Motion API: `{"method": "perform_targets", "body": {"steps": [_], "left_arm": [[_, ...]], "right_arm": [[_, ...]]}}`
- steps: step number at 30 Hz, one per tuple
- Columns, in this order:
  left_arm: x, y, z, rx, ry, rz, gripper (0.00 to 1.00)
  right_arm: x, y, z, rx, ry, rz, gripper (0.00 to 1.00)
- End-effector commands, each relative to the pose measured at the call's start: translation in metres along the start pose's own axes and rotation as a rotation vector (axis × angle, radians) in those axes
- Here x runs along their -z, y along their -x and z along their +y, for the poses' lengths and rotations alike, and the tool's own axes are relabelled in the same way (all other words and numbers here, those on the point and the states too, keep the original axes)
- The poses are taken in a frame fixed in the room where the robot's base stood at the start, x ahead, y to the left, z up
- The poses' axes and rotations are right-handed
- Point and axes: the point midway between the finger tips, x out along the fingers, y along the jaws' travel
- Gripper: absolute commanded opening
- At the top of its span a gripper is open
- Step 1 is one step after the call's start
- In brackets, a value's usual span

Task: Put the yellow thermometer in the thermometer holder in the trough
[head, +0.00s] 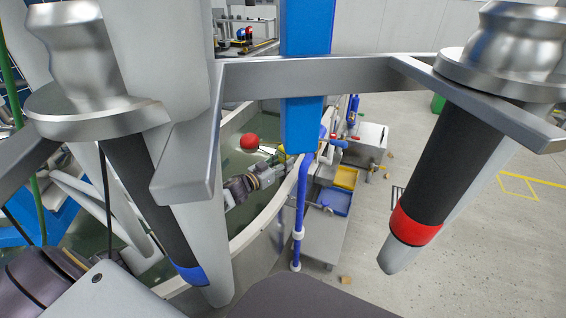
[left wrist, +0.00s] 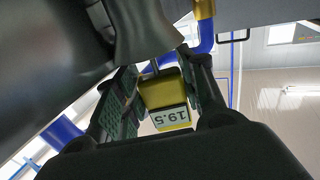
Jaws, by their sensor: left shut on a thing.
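The yellow thermometer (left wrist: 163,92) is between the two fingers of my left gripper (left wrist: 160,100) in the left wrist view. Its white display reads 19.5 and appears upside down. A thin grey stem shows at its upper end, close to a dark grey curved part. In the head view my left gripper (head: 276,166) is small, over the inner side of the trough (head: 272,212) near its right wall. A bit of yellow shows at its tip, partly behind a blue post. I cannot make out the thermometer holder. My right gripper is not in view.
A red ball (head: 249,142) is beside my left gripper, over the greenish trough. A grey metal frame (head: 310,76) with red- and blue-banded tapered pieces and a blue post (head: 307,60) block much of the head view. A cart with yellow and blue bins (head: 336,201) stands outside the trough.

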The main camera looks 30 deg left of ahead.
Motion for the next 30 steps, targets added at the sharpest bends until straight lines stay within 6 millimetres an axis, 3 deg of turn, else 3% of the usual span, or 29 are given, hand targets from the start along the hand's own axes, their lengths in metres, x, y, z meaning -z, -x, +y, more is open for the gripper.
{"method": "perform_targets", "body": {"steps": [6,17,23,30], "left_arm": [[0.0,0.0,0.0,0.0,0.001,0.0,0.61],[0.002,0.0,0.0,-0.001,0.0,0.001,0.61],[0.012,0.0,0.001,-0.002,0.0,0.002,0.61],[0.012,0.013,0.001,-0.001,0.003,-0.001,0.61]], "right_arm": [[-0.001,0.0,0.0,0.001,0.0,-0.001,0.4],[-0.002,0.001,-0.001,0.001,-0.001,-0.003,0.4],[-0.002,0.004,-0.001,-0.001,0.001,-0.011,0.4],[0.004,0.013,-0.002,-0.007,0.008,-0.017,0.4]]}}
